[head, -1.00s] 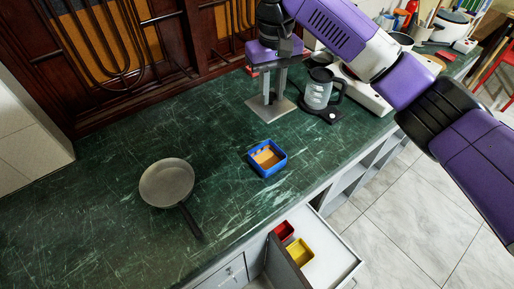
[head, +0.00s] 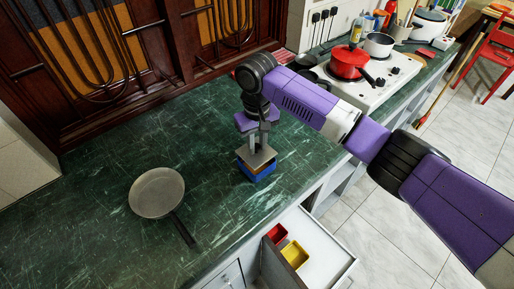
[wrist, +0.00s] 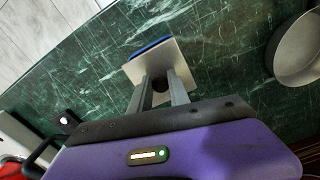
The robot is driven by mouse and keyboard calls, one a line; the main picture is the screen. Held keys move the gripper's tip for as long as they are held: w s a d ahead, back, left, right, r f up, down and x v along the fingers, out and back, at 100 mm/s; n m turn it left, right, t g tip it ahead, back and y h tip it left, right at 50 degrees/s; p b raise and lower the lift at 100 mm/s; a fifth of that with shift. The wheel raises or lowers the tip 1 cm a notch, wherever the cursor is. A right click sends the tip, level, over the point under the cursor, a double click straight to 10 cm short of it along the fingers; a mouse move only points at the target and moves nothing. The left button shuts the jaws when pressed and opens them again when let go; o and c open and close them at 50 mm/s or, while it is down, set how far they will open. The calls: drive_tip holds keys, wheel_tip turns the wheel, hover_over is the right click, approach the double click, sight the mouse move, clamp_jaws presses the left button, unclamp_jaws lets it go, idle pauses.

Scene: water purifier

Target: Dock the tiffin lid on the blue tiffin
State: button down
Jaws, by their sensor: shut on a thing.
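The tiffin lid (head: 262,157) is a flat, square, greyish plate. My gripper (head: 259,143) is shut on it from above, over the blue tiffin (head: 264,176) on the green counter. In the wrist view, the lid (wrist: 181,68) shows as a pale square with a dark knob between the two fingers of my gripper (wrist: 161,86). A strip of the blue tiffin (wrist: 150,48) shows past its far edge. A brownish band shows between lid and blue wall in the head view. The lid hides most of the tiffin's opening. I cannot tell whether lid and tiffin touch.
A grey frying pan (head: 157,192) lies on the counter to the left. Below the counter edge, an open drawer (head: 325,262) holds a red box (head: 277,234) and a yellow box (head: 295,255). A stove with a red pot (head: 348,62) stands behind right. The counter between pan and tiffin is clear.

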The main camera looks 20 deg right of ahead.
sight(257, 147)
drive_tip(key=shift+f, duration=1.15)
drive_tip(key=shift+f, duration=0.15)
drive_tip(key=c, duration=1.2)
unclamp_jaws()
drive_tip(key=shift+c, duration=0.2)
wheel_tip(257, 147, up, 12)
drive_tip(key=b, duration=0.1)
drive_tip(key=shift+r+b, duration=0.2)
drive_tip(key=shift+b, duration=0.15)
